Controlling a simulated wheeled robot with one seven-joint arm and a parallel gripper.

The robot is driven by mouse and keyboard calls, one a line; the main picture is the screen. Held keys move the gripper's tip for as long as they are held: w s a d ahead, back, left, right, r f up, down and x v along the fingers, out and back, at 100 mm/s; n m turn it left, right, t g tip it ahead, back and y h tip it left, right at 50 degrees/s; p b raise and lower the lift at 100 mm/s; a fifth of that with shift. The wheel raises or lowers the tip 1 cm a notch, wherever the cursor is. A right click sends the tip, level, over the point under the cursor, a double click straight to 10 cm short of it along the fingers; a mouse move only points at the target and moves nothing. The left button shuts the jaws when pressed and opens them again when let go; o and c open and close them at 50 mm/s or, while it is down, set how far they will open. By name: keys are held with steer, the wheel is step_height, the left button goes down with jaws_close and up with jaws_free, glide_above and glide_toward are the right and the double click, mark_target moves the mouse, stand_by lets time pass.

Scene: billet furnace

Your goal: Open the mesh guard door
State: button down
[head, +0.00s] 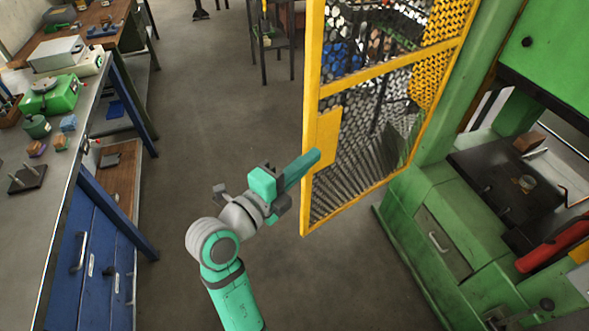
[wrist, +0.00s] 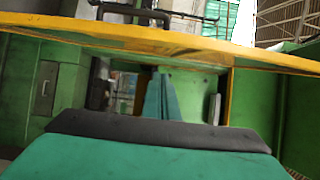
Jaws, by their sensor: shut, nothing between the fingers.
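The mesh guard door (head: 362,150) has a yellow frame and dark mesh. It stands upright, swung out from the green machine, with its far edge by the machine's corner post. A yellow plate (head: 328,137) sits on its free edge. My gripper (head: 316,157) is shut and empty, its teal fingers at the free edge, overlapping the lower part of the plate. I cannot tell whether they touch it. In the wrist view the fingers (wrist: 162,97) are together below a yellow frame bar (wrist: 170,38), which carries a black handle (wrist: 133,13).
The green machine (head: 455,235) stands at the right, its work opening uncovered, with a red-handled tool (head: 553,246) there. A workbench with blue drawers (head: 95,245) runs along the left. The grey floor (head: 215,110) between is clear.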

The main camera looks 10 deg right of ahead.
mark_target(305, 142)
steer(key=shift+w+d, duration=0.25)
steer(key=shift+w, duration=1.1)
steer(key=shift+w+d, duration=0.2)
steer(key=shift+w, duration=1.15)
